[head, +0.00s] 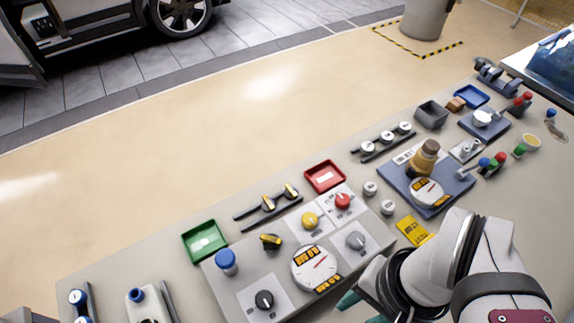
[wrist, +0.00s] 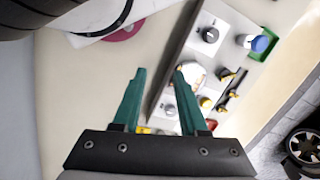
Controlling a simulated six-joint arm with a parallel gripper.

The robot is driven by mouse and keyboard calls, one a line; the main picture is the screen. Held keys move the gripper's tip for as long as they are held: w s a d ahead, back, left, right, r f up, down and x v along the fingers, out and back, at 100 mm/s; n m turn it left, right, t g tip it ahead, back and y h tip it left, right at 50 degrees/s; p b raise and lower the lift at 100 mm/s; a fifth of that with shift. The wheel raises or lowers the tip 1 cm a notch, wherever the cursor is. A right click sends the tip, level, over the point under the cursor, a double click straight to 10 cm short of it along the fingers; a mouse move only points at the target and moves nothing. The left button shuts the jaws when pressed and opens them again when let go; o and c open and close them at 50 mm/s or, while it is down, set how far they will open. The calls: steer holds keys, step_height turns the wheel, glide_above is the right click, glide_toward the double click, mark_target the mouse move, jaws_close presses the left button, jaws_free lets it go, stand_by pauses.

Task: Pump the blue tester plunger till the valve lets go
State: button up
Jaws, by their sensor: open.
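A blue plunger-like cylinder (head: 226,262) with a round cap stands upright at the left end of the grey panel (head: 240,290) in the head view. It also shows at the upper right of the wrist view (wrist: 259,43). On the panel right of it is a white dial gauge (head: 315,268) with a red needle. My gripper (wrist: 160,72) has teal fingers spread apart and empty. In the head view my gripper (head: 362,308) is at the lower right of the panel, right of the gauge and apart from the plunger. My wrist partly hides its fingers.
The panel also carries a black knob (head: 264,299), a grey knob (head: 355,240), a yellow knob (head: 310,220) and a red knob (head: 342,200). A green tray (head: 206,241) and a red tray (head: 324,176) lie behind it. A second gauge (head: 428,191) stands farther right.

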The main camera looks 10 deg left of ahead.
steer(key=w+a+n, duration=0.1)
steer(key=w+a+r+n, duration=0.2)
steer(key=w, duration=0.1)
steer(key=shift+a+r+n+h, duration=0.1)
steer(key=shift+a+n+h, duration=0.1)
steer(key=shift+n+h, duration=0.1)
steer(key=c, duration=0.5)
steer(key=w+a+n, duration=0.1)
steer(key=w+a+r+n, duration=0.1)
steer(key=a, duration=0.1)
steer(key=w+a+n, duration=0.1)
steer(key=a, duration=0.1)
steer(key=shift+w+r, duration=0.1)
steer(key=shift+r, duration=0.05)
jaws_close()
steer(key=n+h, duration=0.1)
steer(key=n, duration=0.7)
glide_above(225, 258)
steer(key=shift+a+r, duration=0.1)
steer(key=shift+r, duration=0.15)
step_height(225, 258, down, 14)
steer(key=shift+f, duration=0.1)
